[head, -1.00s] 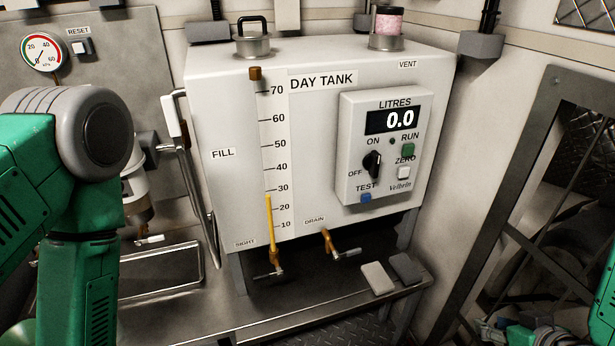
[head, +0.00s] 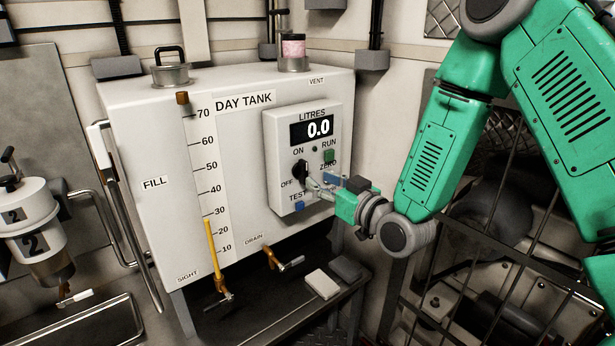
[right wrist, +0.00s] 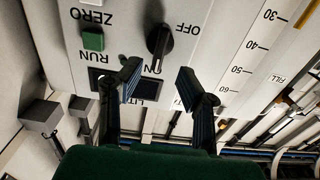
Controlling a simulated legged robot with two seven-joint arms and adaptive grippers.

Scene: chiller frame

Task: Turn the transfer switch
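The transfer switch, a black rotary knob (head: 300,172) marked ON and OFF, is on the white control box (head: 274,150) on the tank's front. The right wrist view shows the knob (right wrist: 159,42) upside down, its grip roughly upright in the picture. My right gripper (head: 318,188) is at the lower right of the knob in the head view. In the right wrist view the gripper (right wrist: 158,84) is open, its fingers apart and nothing between them. The knob shows just beyond the fingertips; contact cannot be told. My left gripper is out of view.
The display (head: 313,130) reads 0.0. A green RUN button (head: 329,156) and a blue TEST button (head: 300,206) are close to the knob. The drain valve (head: 280,262) is below. A metal grid frame (head: 470,230) stands at right.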

